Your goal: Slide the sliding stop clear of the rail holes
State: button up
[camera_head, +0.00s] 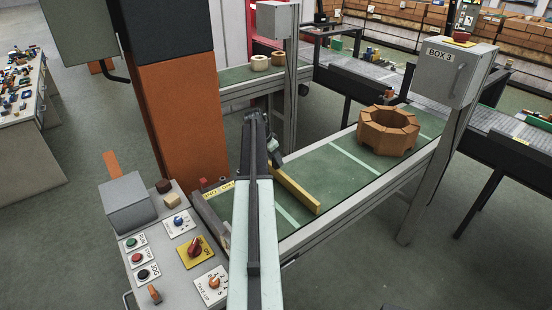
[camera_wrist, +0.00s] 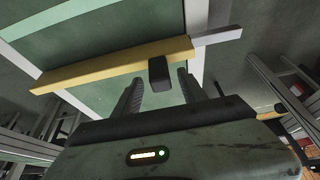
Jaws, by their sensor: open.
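The sliding stop looks like a yellow bar (camera_head: 296,190) lying across the green conveyor belt (camera_head: 330,172). In the wrist view the yellow bar (camera_wrist: 105,67) runs across the picture, with a black block (camera_wrist: 158,74) at its near side and a grey bar (camera_wrist: 217,37) beyond its right end. My gripper (camera_wrist: 160,82) is open, its two fingers on either side of the black block, with gaps visible. In the head view my gripper (camera_head: 272,151) is small and dark at the bar's far end, partly hidden by my arm. I cannot make out the rail holes.
An octagonal brick ring (camera_head: 387,130) stands on the belt farther right. A control panel (camera_head: 180,240) with buttons is at the lower left. An orange column (camera_head: 182,125) stands left of my arm. A grey BOX 3 cabinet (camera_head: 455,72) stands on a post at right.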

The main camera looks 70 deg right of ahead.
jog(key=p+v, duration=0.4)
jog(key=v, duration=0.1)
jog(key=shift+w+a+r, duration=0.1)
jog(key=shift+a+r, duration=0.1)
jog(key=shift+r, duration=0.1)
